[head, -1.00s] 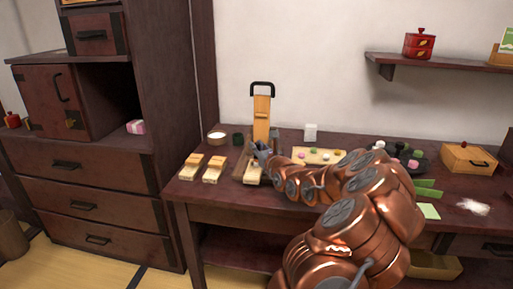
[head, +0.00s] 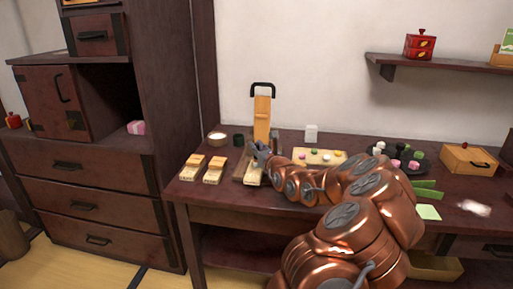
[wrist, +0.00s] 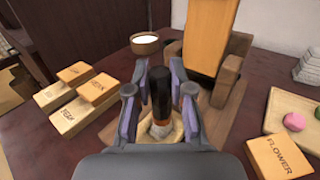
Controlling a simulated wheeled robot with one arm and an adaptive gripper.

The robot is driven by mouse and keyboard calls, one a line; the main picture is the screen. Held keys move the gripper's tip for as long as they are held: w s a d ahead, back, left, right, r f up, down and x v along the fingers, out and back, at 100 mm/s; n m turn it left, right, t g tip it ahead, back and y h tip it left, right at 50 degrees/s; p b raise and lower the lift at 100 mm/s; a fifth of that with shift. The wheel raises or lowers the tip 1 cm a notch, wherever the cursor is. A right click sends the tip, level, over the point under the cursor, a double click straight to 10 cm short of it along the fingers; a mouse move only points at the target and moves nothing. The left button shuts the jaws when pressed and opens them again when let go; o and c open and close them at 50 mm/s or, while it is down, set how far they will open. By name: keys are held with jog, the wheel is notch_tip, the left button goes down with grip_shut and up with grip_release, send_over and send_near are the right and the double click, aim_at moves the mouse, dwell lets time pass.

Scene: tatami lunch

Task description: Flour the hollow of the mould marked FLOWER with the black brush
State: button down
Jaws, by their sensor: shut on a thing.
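My gripper (wrist: 160,105) is shut on the black brush (wrist: 160,88), which stands roughly upright between the fingers. Its lower end is over or in a pale round shape under the gripper; I cannot tell whether the bristles touch it. A wooden block marked FLOWER (wrist: 280,158) lies to the right of the gripper in the wrist view. In the head view, my gripper (head: 262,154) is above a pale wooden mould (head: 252,178) in front of the upright wooden press (head: 262,118). A bowl of white powder (wrist: 145,43) stands behind and left of the brush; it also shows in the head view (head: 217,139).
Two other wooden moulds (head: 191,168) (head: 214,171) lie left of the gripper. A board with coloured sweets (head: 318,163) and a dark plate of sweets (head: 410,169) are to the right. White powder (head: 474,208) is spilled at the right of the table.

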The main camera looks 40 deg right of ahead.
jog(key=shift+s+a+f+b, duration=0.1)
jog(key=shift+s+a+b, duration=0.1)
jog(key=shift+a+b, duration=0.15)
jog(key=shift+d+p, duration=0.3)
jog(key=shift+w+a, duration=0.25)
dwell(0.4)
jog(key=shift+d+p, duration=0.25)
jog(key=shift+p, duration=0.1)
jog(key=shift+s+a, duration=0.25)
dwell(0.4)
jog(key=shift+w+d, duration=0.1)
dwell(0.6)
jog(key=shift+p, duration=0.3)
jog(key=shift+r+p, duration=2.35)
jog(key=shift+r, duration=1.7)
